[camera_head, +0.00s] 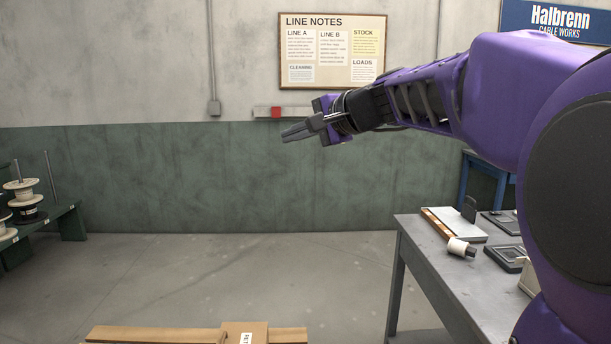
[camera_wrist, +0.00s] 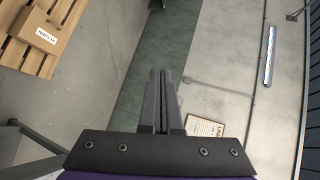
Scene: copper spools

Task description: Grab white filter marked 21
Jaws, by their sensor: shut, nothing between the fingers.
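No filter with a readable 21 shows in either view. A small white cylinder with a dark end (camera_head: 459,247) lies on its side on the grey table (camera_head: 421,253) at the right of the head view; I cannot read any marking on it. My gripper (camera_head: 296,132) is raised in the air in front of the back wall, pointing left, far above and to the left of that table. In the wrist view my gripper (camera_wrist: 161,78) has its fingers together with nothing between them.
A white board with a wooden edge (camera_head: 455,223) and dark trays (camera_head: 503,222) are on the table. A green rack with spools (camera_head: 22,190) stands at left. A cardboard box (camera_head: 254,330) sits on a wooden pallet (camera_head: 150,334) at bottom. The middle floor is clear.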

